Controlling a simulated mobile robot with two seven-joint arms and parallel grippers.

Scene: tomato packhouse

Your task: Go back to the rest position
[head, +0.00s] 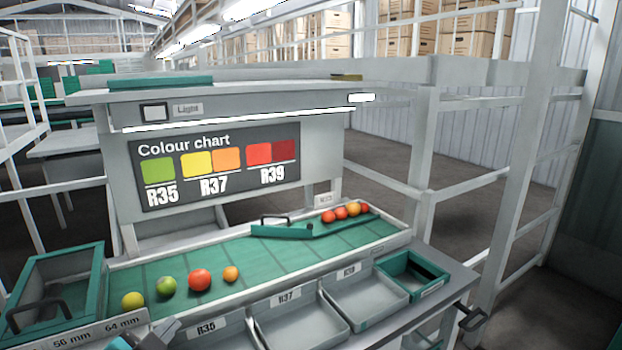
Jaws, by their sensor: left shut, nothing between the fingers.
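My left gripper (168,330) shows at the bottom edge, in front of the green sorting belt. It is shut and empty, with its tip close to the front rim by the R35 tray. My right gripper is not clearly in view. On the near left of the belt (255,258) lie a yellow tomato (132,301), a green one (166,287), a red one (199,279) and a small orange one (231,273). They are apart from the gripper. Several red and orange tomatoes (340,213) sit at the belt's far right end.
A green crate (85,290) stands at left. Grey trays marked R35 (220,340), R37 (300,320) and R39 (368,300) line the front, with a green bin (412,272) at right. The colour chart (215,170) stands behind. White posts and rails stand at right.

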